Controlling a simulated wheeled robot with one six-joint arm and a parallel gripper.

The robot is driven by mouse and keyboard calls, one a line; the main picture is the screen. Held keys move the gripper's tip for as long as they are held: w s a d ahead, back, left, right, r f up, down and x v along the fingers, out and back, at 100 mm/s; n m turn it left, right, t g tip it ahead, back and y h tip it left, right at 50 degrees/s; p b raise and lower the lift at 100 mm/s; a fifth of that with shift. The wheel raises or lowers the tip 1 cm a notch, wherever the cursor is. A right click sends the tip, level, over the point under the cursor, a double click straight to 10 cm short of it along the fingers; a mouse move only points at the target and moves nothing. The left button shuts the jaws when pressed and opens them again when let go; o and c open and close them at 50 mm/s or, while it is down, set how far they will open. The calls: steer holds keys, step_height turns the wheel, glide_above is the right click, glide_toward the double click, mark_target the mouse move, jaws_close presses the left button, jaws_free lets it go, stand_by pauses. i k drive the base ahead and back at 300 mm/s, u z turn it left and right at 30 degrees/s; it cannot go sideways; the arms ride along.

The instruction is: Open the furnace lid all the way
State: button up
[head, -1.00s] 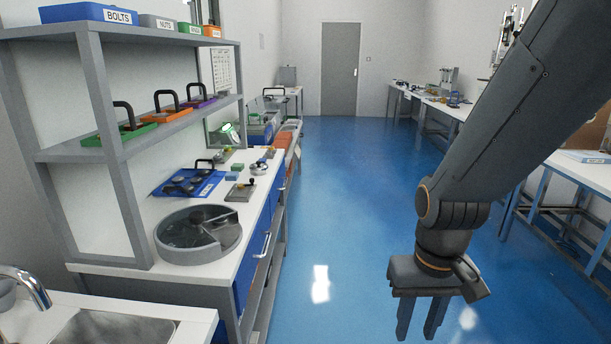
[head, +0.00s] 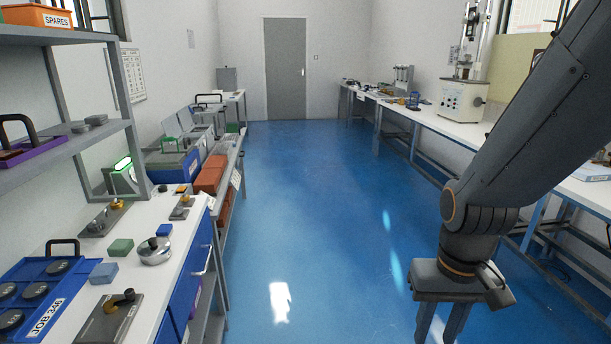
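My gripper (head: 440,328) hangs over the blue floor at the bottom right, fingers pointing down and cut off by the lower edge. A gap shows between the fingers and nothing is seen between them. I cannot clearly identify the furnace. A grey box (head: 229,78) stands at the far end of the left row of benches. In front of it is a low unit with a dark handle on top (head: 209,98). Both are too small to tell whether either is the furnace or how a lid stands. My gripper is far from both.
A left bench (head: 150,215) holds a blue tray (head: 40,300), small blocks and a round metal piece (head: 154,251). Orange bins (head: 210,175) stand beyond. A right bench (head: 440,125) carries a white tester (head: 461,100). The aisle floor (head: 305,200) is clear to the grey door (head: 285,68).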

mark_target(171, 155)
steer(key=i, duration=1.75)
steer(key=u, duration=0.55)
steer(key=i, duration=1.75)
steer(key=u, duration=0.75)
steer(key=i, duration=0.65)
steer(key=u, duration=0.05)
